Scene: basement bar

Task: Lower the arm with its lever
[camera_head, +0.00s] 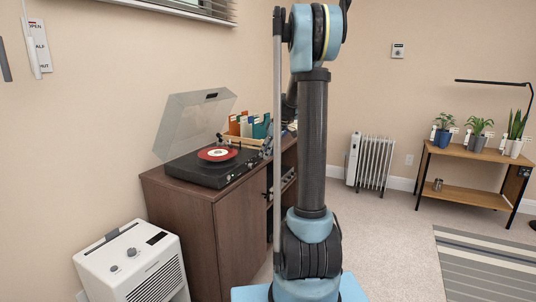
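A black record player (208,168) stands on top of a brown wooden cabinet (190,212), with its clear lid (195,118) raised. A dark record with a red label (217,154) lies on its platter. A small dark part, perhaps the tonearm's rear end (220,138), shows at the back right of the deck. The tonearm's height and its lever are too small to make out. My own arm rises upright in front of the cabinet's right end and hides part of it. I cannot make out my gripper.
A bin of coloured record sleeves (247,128) stands right of the record player. A white heater or dehumidifier (133,265) is at the front left. A white radiator (369,162) and a plant shelf (470,158) are at the back right. Carpet between is clear.

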